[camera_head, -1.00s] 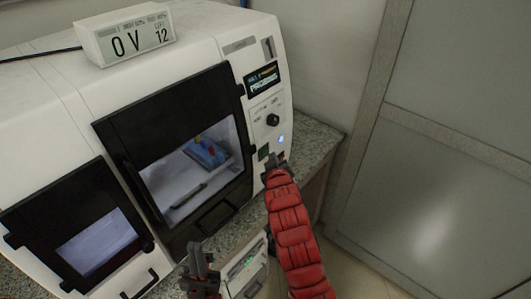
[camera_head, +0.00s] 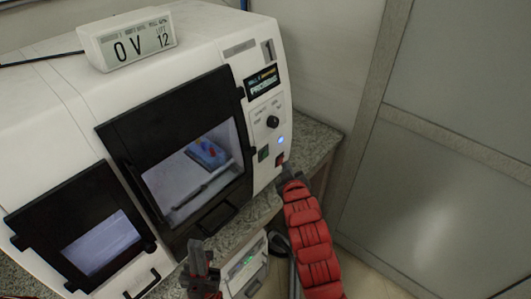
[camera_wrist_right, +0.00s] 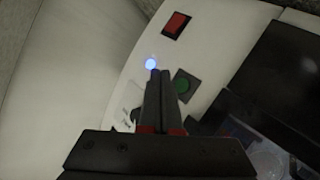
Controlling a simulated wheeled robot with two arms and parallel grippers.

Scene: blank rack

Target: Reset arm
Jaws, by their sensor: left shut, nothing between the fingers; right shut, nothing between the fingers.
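My right arm, wrapped in red, comes up from the bottom in the head view, with its gripper (camera_head: 289,172) in front of the lower right part of the white machine (camera_head: 268,80). The right wrist view shows this gripper (camera_wrist_right: 160,75) shut and empty, its fingers pointing at the panel. A glowing blue light (camera_wrist_right: 151,63), a green button (camera_wrist_right: 184,86) and a red switch (camera_wrist_right: 176,25) are on the panel around the fingertips. I cannot tell whether the fingertips touch the panel. My left gripper (camera_head: 199,243) is shut and empty at the bottom, below the machine's front.
The machine's dark-framed window (camera_head: 185,145) shows a blue item with red parts inside. A second, smaller window (camera_head: 100,243) is at left. A display box (camera_head: 128,40) sits on top. A speckled counter (camera_head: 318,140) lies under the machine. A grey panelled door (camera_head: 455,130) is at right.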

